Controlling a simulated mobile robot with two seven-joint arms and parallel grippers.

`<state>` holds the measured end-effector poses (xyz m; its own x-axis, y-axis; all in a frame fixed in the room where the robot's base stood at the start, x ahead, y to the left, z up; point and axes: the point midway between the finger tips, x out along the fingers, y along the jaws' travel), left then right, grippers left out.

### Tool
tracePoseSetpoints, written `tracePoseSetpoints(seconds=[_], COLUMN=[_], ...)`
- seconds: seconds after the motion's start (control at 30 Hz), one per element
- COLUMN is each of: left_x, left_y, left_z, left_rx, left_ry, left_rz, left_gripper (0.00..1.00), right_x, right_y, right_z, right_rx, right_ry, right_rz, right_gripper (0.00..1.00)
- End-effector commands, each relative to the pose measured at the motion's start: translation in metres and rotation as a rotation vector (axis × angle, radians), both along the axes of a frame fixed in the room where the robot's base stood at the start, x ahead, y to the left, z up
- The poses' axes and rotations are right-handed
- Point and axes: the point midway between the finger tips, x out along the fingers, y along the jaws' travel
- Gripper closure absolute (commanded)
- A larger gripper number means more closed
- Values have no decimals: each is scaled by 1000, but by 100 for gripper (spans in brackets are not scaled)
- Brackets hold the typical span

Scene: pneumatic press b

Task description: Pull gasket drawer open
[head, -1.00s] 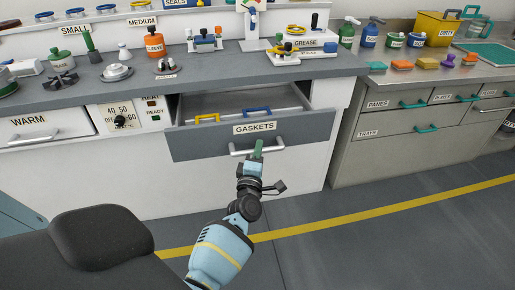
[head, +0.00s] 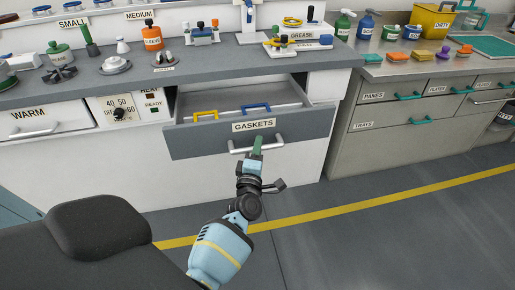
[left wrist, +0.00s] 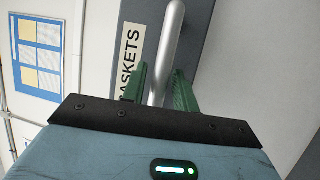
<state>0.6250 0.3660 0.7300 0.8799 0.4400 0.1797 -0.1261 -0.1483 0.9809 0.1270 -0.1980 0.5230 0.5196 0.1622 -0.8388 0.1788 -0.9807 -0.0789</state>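The gasket drawer has a grey front (head: 200,144) labelled GASKETS and stands part way out of the white cabinet, its inside showing. Its silver bar handle (head: 273,141) runs along the front and also shows in the left wrist view (left wrist: 170,40). My left gripper (head: 258,146) is at the middle of the handle. The exact contact is partly hidden. My right gripper is not in view.
Yellow (head: 206,114) and blue (head: 257,107) handle-shaped parts show in the drawer. The worktop (head: 210,73) above holds several parts and bottles. A closed WARM drawer (head: 45,122) is to the left, a grey cabinet (head: 400,140) to the right. The floor in front looks clear.

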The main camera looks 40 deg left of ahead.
Motion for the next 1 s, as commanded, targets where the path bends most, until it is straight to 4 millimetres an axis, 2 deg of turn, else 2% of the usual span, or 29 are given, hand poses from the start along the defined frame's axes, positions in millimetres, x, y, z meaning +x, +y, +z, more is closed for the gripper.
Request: tracePoseSetpoints(seconds=[0.37, 0.47, 0.8, 1.0], left_x=[-2, -10, -55, -68], left_y=[-1, -5, -28, -34], left_z=[-1, -3, -12, -14], left_rx=[0, 0, -1, 1], left_ry=[0, 1, 2, 0], left_rz=[1, 0, -1, 1], left_gripper=[62, 62, 62, 62], right_x=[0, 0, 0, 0], right_y=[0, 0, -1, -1], right_z=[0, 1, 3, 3], right_rx=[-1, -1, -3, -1], right_ry=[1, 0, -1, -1], right_rz=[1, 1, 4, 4], right_gripper=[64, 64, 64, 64])
